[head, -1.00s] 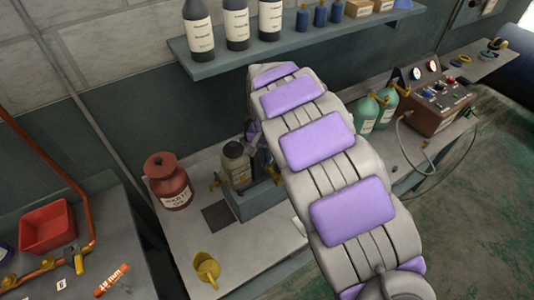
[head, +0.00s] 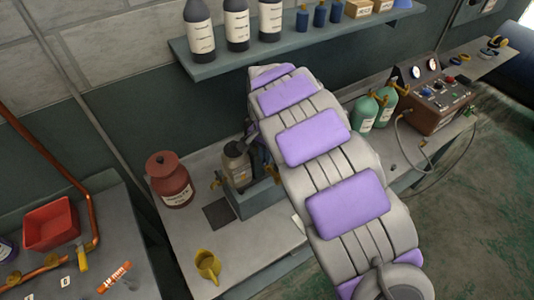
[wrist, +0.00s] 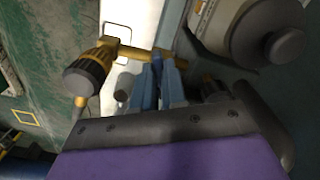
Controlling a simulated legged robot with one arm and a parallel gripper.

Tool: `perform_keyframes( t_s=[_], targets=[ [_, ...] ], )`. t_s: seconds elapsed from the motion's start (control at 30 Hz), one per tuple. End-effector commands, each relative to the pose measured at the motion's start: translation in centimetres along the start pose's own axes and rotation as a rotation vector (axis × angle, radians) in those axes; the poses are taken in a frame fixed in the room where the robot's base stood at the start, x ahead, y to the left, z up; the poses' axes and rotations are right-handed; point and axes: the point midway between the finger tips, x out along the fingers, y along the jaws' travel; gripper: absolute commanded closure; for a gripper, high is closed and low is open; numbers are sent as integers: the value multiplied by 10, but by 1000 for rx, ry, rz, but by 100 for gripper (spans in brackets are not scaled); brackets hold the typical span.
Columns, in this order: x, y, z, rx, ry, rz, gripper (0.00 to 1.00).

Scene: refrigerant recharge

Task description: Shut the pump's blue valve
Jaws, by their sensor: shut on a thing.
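The pump (head: 238,163) stands on the bench, a pale bottle-like body with brass fittings above a blue-grey base. It shows in part in the wrist view (wrist: 215,25). My gripper (wrist: 162,66) is at its brass side pipe (wrist: 140,50), with narrow blue-grey parts close together there. It appears shut on the blue valve, but the valve's handle is mostly hidden and hard to tell from the fingers. A black and yellow knob (wrist: 88,72) sits at the pipe's left end. In the head view, my arm hides the pump's right side.
Green cylinders (head: 366,112) and a gauge box (head: 435,100) with hoses are right of my arm. A shelf (head: 215,66) with bottles hangs above.

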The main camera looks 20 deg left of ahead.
Motion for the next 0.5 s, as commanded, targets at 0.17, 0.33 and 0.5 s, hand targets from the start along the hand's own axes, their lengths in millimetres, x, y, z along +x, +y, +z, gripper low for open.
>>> perform_keyframes(
  t_s=[0.17,0.33,0.5],
  targets=[
    [-3,-2,0,117,0,-4,100],
    [-2,-2,0,221,1,-5,100],
    [-1,-2,0,247,2,-6,100]
  ],
)
